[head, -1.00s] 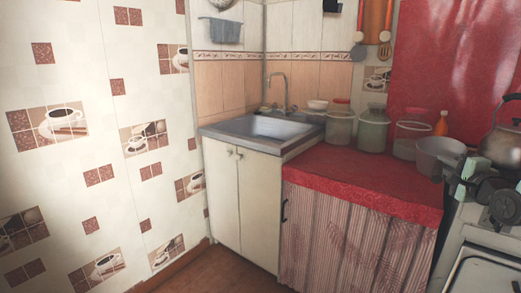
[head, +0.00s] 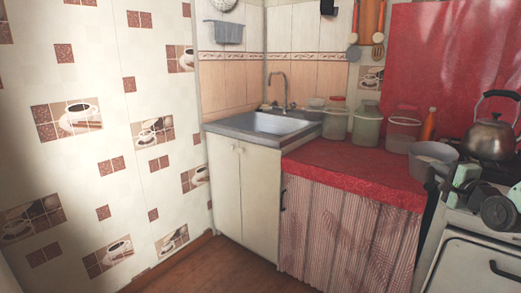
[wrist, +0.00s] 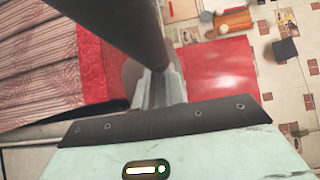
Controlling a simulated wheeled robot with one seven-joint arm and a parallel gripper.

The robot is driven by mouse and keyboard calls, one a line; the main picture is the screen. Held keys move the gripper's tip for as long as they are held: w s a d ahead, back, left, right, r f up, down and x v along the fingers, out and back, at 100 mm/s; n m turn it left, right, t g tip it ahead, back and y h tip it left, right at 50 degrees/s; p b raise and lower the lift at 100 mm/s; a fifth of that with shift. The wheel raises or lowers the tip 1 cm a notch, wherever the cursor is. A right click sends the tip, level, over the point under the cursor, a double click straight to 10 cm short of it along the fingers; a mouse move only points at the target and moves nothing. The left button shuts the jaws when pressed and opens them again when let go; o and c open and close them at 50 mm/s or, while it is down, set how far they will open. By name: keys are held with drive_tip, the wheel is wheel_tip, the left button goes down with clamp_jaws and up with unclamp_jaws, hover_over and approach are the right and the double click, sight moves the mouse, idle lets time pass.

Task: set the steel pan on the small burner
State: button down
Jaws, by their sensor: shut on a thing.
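The steel pan (head: 433,158) is a grey, open round vessel in the head view, at the right end of the red counter beside the stove. My gripper (head: 452,182) is just right of it, shut on its handle. In the wrist view a dark handle (wrist: 125,30) runs between my gripper's fingers (wrist: 163,88), and a grey piece of the pan may show behind it. The stove (head: 480,250) is at the right edge. My arm covers part of its top, and I cannot make out the small burner.
A steel kettle (head: 492,138) stands on the back of the stove, close right of the pan. Several lidded jars (head: 403,132) line the back of the red counter (head: 350,165). A sink (head: 268,123) is left of them. The counter's front is clear.

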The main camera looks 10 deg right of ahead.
drive_tip(key=w+a+f+n+y, duration=0.2)
drive_tip(key=a+f+y, duration=0.1)
drive_tip(key=a+f, duration=2.4)
drive_tip(key=s+a+r+p, duration=0.2)
drive_tip(key=s+r+p, duration=0.7)
drive_tip(key=r+p, duration=0.2)
drive_tip(key=shift+s+r+p, duration=0.2)
drive_tip(key=shift+r+p, duration=0.15)
drive_tip(key=shift+p, duration=0.9)
